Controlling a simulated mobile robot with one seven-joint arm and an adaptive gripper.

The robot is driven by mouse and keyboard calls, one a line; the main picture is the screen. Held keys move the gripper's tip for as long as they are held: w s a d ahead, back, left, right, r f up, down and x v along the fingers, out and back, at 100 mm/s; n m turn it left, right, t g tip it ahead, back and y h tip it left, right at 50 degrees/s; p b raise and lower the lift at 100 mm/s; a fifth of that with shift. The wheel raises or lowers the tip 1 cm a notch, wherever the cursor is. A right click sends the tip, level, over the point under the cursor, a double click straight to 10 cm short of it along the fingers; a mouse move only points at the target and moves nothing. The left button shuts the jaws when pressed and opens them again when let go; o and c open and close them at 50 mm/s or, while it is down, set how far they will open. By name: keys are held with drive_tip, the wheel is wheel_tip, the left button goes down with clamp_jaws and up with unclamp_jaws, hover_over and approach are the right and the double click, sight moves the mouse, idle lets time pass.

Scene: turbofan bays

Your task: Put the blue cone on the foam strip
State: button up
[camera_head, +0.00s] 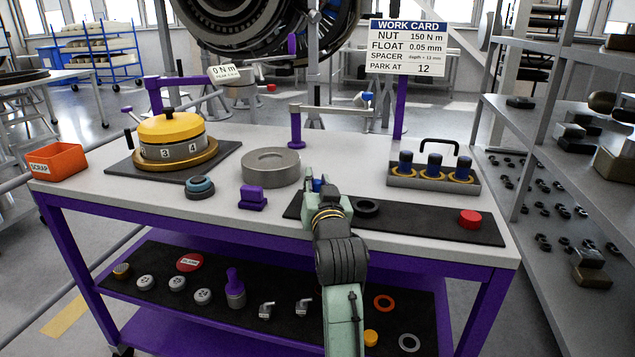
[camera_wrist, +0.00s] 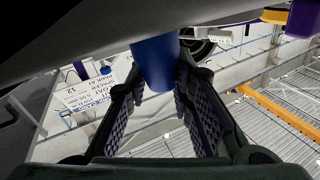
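The blue cone (camera_wrist: 154,62) is between the two fingertips of my gripper (camera_wrist: 158,82) in the wrist view, with a fingertip close against each side. In the head view only a little of the blue cone (camera_head: 317,186) shows past my gripper (camera_head: 325,195). The black foam strip (camera_head: 425,222) lies along the front right of the table top. My gripper is over its left end. In the wrist view the cone's far end meets a dark grey surface; I cannot tell whether it rests on it.
A black ring (camera_head: 367,208) and a red cap (camera_head: 469,219) sit on the strip. A metal tray (camera_head: 432,180) with blue-topped plugs stands behind it. A grey round block (camera_head: 271,168) and a purple block (camera_head: 252,198) stand to the left. The strip between ring and cap is bare.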

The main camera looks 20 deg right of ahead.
drive_tip(key=o, duration=0.5)
drive_tip(key=shift+r, duration=0.25)
drive_tip(key=b+v, duration=0.1)
drive_tip(key=v, duration=1.1)
drive_tip(key=shift+f+b, duration=0.1)
drive_tip(key=shift+b, duration=0.25)
